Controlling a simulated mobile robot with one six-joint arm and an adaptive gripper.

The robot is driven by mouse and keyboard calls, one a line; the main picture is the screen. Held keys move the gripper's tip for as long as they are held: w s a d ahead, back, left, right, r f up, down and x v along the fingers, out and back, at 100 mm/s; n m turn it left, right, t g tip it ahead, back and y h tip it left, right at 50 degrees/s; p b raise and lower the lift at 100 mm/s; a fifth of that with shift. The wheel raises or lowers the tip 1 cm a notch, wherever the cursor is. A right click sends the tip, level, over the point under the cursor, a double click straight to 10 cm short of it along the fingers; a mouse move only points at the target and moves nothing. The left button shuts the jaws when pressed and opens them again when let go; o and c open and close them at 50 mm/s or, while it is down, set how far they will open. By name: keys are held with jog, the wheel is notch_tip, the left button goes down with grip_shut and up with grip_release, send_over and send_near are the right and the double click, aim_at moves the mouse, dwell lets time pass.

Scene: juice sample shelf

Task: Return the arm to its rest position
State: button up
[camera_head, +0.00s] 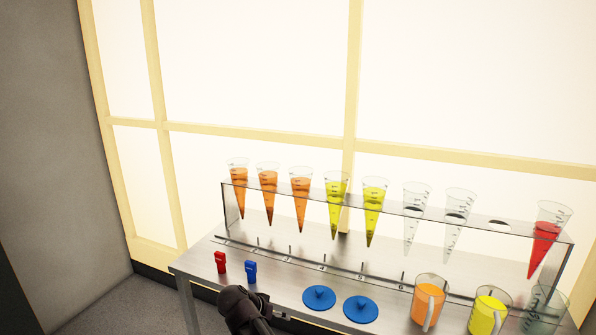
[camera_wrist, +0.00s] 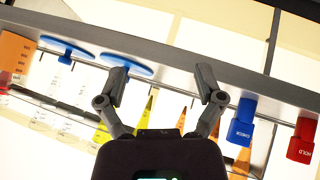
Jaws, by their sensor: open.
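My gripper (camera_wrist: 160,84) is open in the wrist view, with its two fingers spread apart and nothing between them. In the camera_head view my dark arm end (camera_head: 246,308) is at the bottom, by the front edge of the metal table (camera_head: 205,262). It is in front of the blue tag and left of the blue lids. How far it stands from the table I cannot tell.
A clear rack (camera_head: 400,195) holds several orange, yellow, empty and red cones. On the table are a red tag (camera_head: 220,262), a blue tag (camera_head: 251,271), two blue lids (camera_head: 319,297) (camera_head: 360,309), an orange jug (camera_head: 428,303), a yellow jug (camera_head: 489,312) and a clear jug (camera_head: 543,312).

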jog(key=s+d+f+n+g+y, duration=0.1)
jog(key=s+d+f+g+y, duration=0.15)
jog(key=d, duration=0.55)
jog(key=s+d+f+n+g+y, duration=0.1)
jog(key=s+d, duration=0.3)
jog(key=d, duration=0.3)
jog(key=s+d+f+n+g+y, duration=0.15)
jog(key=s+d, duration=0.25)
jog(key=d, duration=0.4)
notch_tip(320, 180, up, 21)
jog(key=p, duration=2.1)
jog(key=shift+w+r+g+y, duration=0.2)
jog(key=shift+w+g+y, duration=0.1)
jog(key=shift+y, duration=0.1)
jog(key=shift+o, duration=0.5)
jog(key=shift+f, duration=0.1)
